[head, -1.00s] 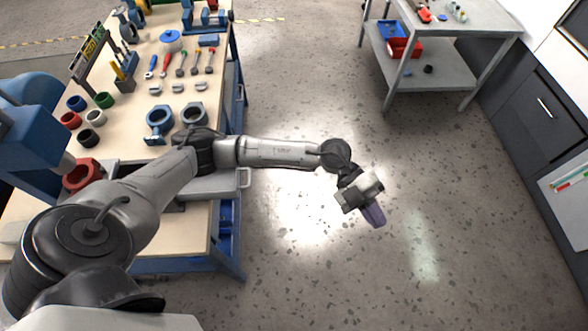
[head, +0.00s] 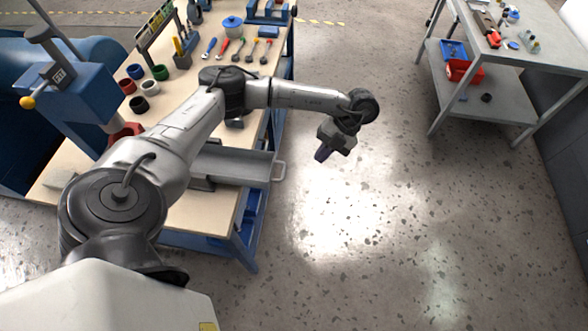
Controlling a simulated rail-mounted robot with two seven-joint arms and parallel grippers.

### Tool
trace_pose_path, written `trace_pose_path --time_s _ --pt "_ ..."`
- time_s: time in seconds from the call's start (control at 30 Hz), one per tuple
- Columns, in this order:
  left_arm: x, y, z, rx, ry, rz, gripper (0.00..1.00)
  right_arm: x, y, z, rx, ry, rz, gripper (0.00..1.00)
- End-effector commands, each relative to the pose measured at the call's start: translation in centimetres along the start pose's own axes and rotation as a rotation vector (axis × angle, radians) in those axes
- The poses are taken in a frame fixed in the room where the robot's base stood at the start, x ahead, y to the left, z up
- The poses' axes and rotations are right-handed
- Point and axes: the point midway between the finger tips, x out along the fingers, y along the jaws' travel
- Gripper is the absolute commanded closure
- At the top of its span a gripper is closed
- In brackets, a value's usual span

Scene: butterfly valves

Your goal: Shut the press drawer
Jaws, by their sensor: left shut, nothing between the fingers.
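The press (head: 78,98) is a blue machine at the left, with a grey column and a yellow-knobbed lever. Its drawer (head: 238,168) is a shallow grey tray standing out to the right, past the bench edge. The drawer's bar handle (head: 280,171) is at its right end. My left arm crosses above the bench and hides part of the press and the drawer's inner end. My left gripper (head: 321,154) hangs beyond the bench, to the right of and above the handle in the picture, apart from it. It is shut and empty. My right gripper is out of view.
The wooden-topped workbench (head: 200,212) with a blue frame carries coloured rings (head: 128,86), several hand tools (head: 238,48) and a blue pot. A grey metal table (head: 500,96) with red and blue bins stands at the upper right. The floor between them is clear.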

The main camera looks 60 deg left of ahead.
Motion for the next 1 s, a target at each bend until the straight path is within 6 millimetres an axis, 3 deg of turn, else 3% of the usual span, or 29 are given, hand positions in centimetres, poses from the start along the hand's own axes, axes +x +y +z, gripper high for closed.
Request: trace_pose_path --time_s 0.1,0.4,0.7,1.0 --pt "2.8 -0.2 0.2 0.001 0.004 0.002 1.0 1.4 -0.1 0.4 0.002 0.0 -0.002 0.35" --pt "7.4 -0.1 0.1 0.002 0.002 0.0 1.0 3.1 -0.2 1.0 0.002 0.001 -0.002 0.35" --pt "8.1 3.1 -0.2 0.001 0.0 -0.002 1.0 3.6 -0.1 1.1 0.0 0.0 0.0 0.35" --pt "8.2 3.7 -0.4 0.002 0.0 -0.003 1.0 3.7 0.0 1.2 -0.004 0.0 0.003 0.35"
